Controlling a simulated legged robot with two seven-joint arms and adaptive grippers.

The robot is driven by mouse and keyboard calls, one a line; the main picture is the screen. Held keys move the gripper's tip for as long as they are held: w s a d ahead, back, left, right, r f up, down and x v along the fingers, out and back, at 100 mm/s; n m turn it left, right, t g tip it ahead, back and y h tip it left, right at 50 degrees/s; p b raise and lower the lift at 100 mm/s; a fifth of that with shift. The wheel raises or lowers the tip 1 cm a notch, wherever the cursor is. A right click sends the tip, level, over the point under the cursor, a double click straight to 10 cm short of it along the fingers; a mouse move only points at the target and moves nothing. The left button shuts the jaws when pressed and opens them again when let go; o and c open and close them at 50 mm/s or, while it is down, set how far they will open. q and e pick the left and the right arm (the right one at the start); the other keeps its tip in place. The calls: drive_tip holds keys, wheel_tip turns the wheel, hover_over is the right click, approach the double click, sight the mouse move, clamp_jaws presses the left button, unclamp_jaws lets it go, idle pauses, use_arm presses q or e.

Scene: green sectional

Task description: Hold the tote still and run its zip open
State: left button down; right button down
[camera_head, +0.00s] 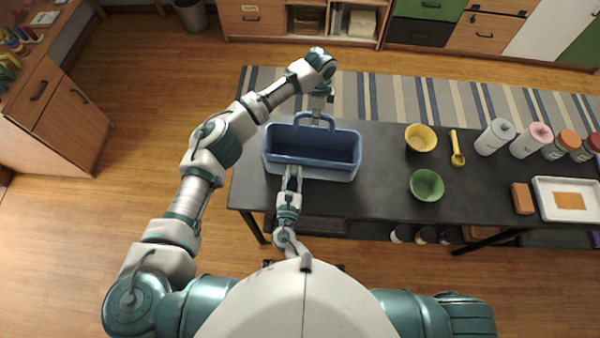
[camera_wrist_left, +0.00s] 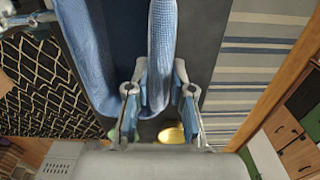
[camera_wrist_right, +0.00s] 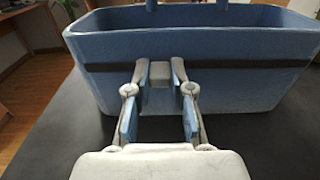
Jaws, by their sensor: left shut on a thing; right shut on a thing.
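The blue tote (camera_head: 343,168) stands upright on the dark table (camera_head: 385,205), open-topped, with an arched handle (camera_head: 299,118). My left gripper (camera_head: 319,113) reaches over to its far side. In the left wrist view, its fingers (camera_wrist_left: 158,95) are shut on a blue upright part of the tote (camera_wrist_left: 162,35); I cannot tell whether this is wall or handle. My right gripper (camera_head: 291,182) is at the near wall. In the right wrist view, its fingers (camera_wrist_right: 160,80) are shut on a small grey zip pull (camera_wrist_right: 159,74), on the dark zip band (camera_wrist_right: 245,68) across the wall.
Right of the tote are a yellow bowl (camera_head: 421,138), a green bowl (camera_head: 427,185) and a yellow scoop (camera_head: 457,148). Further right stand several jars (camera_head: 495,136), an orange block (camera_head: 522,198) and a white tray (camera_head: 552,211). The table between tote and bowls is clear.

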drive_tip(key=c, duration=1)
unclamp_jaws()
drive_tip(key=shift+d, duration=0.15)
approach(346, 170)
drive_tip(key=w, duration=0.6)
drive_tip(key=shift+w+d, duration=0.2)
drive_tip(key=shift+w, duration=0.05)
drive_tip(key=s, duration=1.2)
drive_tip(key=s+d+f+m+g+h, duration=0.2)
drive_tip(key=d+f+m+g+h, duration=0.2)
drive_tip(key=d+f+m, duration=0.4)
drive_tip(key=shift+s+f+m+g, duration=0.4)
drive_tip(key=shift+f+g, duration=0.5)
drive_tip(key=shift+f, duration=1.2)
